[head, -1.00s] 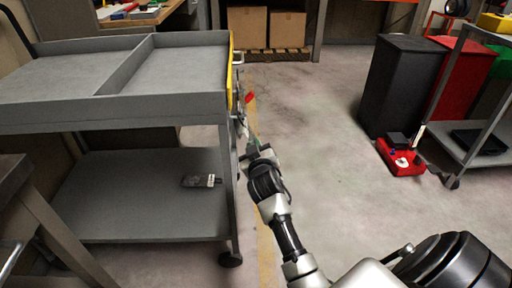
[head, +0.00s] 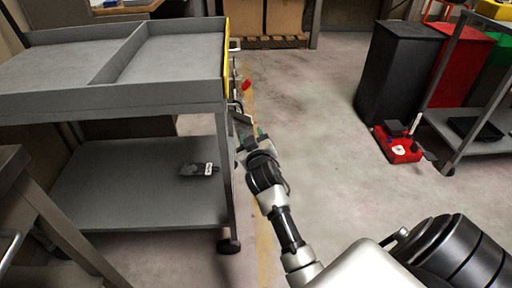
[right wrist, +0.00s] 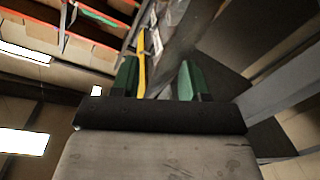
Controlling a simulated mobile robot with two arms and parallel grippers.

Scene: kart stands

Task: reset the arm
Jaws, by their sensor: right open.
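My right gripper (head: 252,140) is beside the right end of the grey two-tier cart (head: 150,100) in the head view. Its jaws point away from me, toward several small tools hanging at the cart's end. In the right wrist view its two green fingertips (right wrist: 158,80) stand apart, with no object held between them. A yellow strip and part of the cart's end show beyond the fingers. Whether the fingers touch anything at the cart is hard to tell. My left gripper is not in view.
A dark device (head: 199,169) lies on the cart's lower shelf. A red box (head: 398,146) sits on the floor by the black bin (head: 394,72) and a grey shelf rack (head: 462,140). Cardboard boxes (head: 284,16) stand at the back. The floor in the middle is clear.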

